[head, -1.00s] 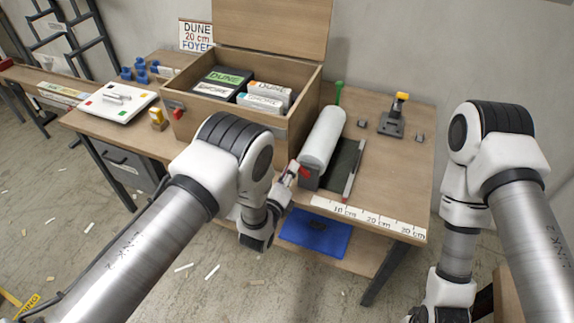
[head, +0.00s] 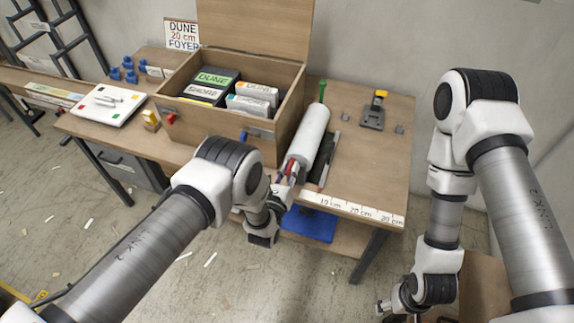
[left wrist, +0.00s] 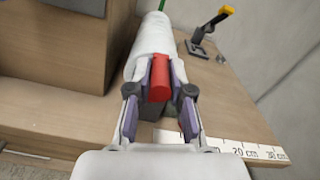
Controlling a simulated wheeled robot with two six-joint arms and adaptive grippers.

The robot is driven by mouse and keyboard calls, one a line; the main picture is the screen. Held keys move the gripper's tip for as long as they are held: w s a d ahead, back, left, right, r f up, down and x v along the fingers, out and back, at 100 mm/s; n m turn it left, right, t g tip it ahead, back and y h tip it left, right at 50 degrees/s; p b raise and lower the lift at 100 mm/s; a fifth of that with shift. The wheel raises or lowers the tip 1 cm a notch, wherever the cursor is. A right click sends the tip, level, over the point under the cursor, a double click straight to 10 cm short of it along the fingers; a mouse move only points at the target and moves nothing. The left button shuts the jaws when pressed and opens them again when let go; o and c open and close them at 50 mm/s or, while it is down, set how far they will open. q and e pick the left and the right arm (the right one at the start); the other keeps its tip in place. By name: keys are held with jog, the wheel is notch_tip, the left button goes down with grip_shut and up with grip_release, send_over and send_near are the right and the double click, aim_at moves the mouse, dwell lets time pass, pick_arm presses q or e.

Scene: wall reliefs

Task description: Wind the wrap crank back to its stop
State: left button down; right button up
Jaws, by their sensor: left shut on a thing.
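The wrap roll (head: 309,134) is a long white cylinder lying along the bench, with a green piece (head: 322,91) at its far end. The crank's red grip (left wrist: 159,78) is at the roll's near end. My left gripper (head: 287,172) is there too, at the bench's front edge. In the left wrist view its two fingers (left wrist: 159,98) stand on either side of the red grip and are shut on it. The crank arm behind the grip is hidden. My right gripper (head: 384,308) hangs low at the lower right, small and partly hidden by its wrist.
An open wooden box (head: 224,122) with books stands left of the roll. A dark bar (head: 328,160) lies right of the roll. A ruler strip (head: 352,208) runs along the front edge. A yellow-topped device (head: 374,110) stands at the back right.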

pick_arm(q)
jog(key=shift+d, duration=0.1)
dwell(0.4)
jog(key=c, duration=1.1)
grip_release()
jog(key=shift+o, duration=0.2)
